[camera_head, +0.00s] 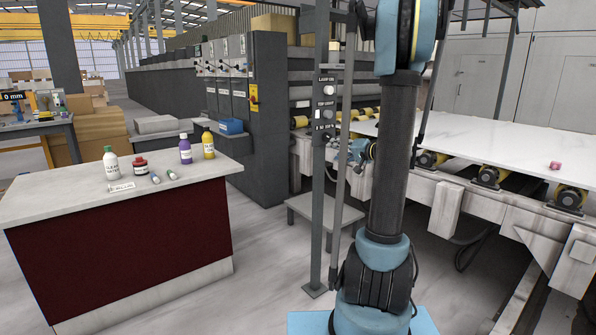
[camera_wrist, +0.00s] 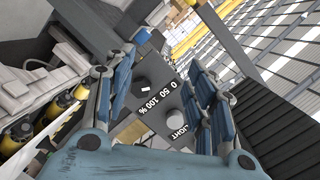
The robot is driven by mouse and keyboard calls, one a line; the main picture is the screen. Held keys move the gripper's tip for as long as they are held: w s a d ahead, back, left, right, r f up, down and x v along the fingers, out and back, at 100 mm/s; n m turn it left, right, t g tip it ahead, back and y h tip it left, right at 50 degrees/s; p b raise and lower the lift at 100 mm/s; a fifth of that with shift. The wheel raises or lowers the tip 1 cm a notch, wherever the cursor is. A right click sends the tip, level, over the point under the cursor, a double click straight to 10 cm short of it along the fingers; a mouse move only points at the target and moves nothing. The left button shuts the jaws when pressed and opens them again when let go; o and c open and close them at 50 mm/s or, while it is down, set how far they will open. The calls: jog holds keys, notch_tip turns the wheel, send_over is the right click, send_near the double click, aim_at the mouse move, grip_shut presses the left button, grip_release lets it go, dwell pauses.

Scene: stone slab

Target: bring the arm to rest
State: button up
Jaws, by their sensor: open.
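My arm stands upright at the centre right of the head view. My gripper (camera_head: 352,155) is small there, beside the grey control post (camera_head: 319,200) and partly hidden by my arm. In the wrist view my gripper (camera_wrist: 162,72) has its two blue fingers apart. Between and beyond them is a dark panel with a round knob (camera_wrist: 143,90), marked "0 50 100 %" and "LIGHT". Nothing is held between the fingers. I cannot tell whether a finger touches the knob.
A counter (camera_head: 60,205) with several bottles stands at left. A white slab (camera_head: 480,150) lies on a roller conveyor at right, with a small red object (camera_head: 555,165) on it. A low grey step (camera_head: 305,208) is beside the post. Open floor lies between counter and post.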

jog(key=s+a+f+n+g+h, duration=0.1)
jog(key=s+a+f+g, duration=0.15)
jog(key=s, duration=0.45)
jog(key=s+a+f+n+g+h, duration=0.1)
jog(key=s+a+f+g, duration=0.15)
jog(key=s, duration=0.35)
jog(key=s+a+f+n+g+h, duration=0.1)
jog(key=s+a, duration=0.3)
jog(key=s, duration=0.3)
jog(key=s+d+f+g+h, duration=0.1)
jog(key=s+d+f+h, duration=0.1)
jog(key=s, duration=0.5)
jog(key=s+d+f+g+h, duration=0.1)
jog(key=s+d+f+h, duration=0.2)
jog(key=s+f, duration=0.2)
jog(key=s+d+f+g+h, duration=0.1)
jog(key=s+d+f+h, duration=0.1)
jog(key=s, duration=0.8)
jog(key=shift+d+f+n+g, duration=0.3)
jog(key=shift+d+f+g, duration=0.1)
jog(key=shift+d+f, duration=0.25)
jog(key=shift+a, duration=0.1)
